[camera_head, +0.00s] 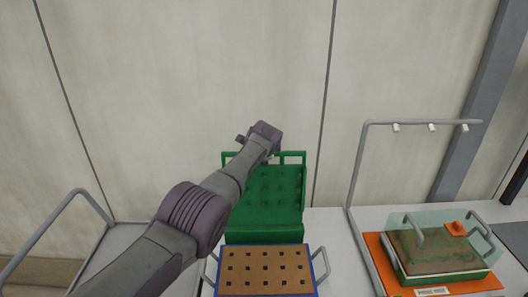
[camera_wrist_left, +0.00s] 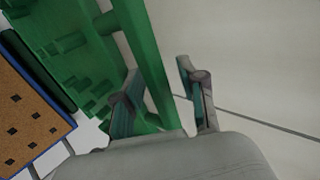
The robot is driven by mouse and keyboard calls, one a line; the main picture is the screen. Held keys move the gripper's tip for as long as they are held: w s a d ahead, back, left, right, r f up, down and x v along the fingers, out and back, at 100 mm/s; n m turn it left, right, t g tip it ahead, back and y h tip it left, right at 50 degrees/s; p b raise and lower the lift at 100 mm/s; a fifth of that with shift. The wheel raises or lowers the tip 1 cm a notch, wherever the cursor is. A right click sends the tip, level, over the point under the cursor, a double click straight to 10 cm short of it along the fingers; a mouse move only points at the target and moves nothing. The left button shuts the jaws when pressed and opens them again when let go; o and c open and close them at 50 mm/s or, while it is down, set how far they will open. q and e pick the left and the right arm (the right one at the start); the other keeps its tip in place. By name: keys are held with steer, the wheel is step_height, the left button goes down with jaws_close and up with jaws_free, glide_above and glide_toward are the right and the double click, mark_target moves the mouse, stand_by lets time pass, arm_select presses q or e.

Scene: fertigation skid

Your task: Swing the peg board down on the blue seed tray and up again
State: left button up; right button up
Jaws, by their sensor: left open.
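The green peg board (camera_head: 268,190) is swung up and leans back, its pegged face showing, behind the blue seed tray (camera_head: 313,272). The tray holds brown soil with rows of dark square holes and has a grey handle at each side. My left arm reaches across to the board's top. My left gripper (camera_wrist_left: 160,88) is open, with its fingers on either side of the board's green handle bar (camera_wrist_left: 148,55). I cannot tell whether a finger touches the bar. In the head view my arm hides the fingers and part of the board. My right gripper is not in view.
At right, a grey pipe frame with nozzles (camera_head: 431,127) stands over an orange mat (camera_head: 377,248) with a covered green tray (camera_head: 446,280). A grey rail (camera_head: 90,199) stands at left. A pale wall is close behind the board.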

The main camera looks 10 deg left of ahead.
arm_select(q)
steer(key=shift+s+d+r, duration=0.15)
steer(key=shift+s+r, duration=0.3)
steer(key=shift+r, duration=0.1)
steer(key=v, duration=1)
steer(key=shift+s+f, duration=0.1)
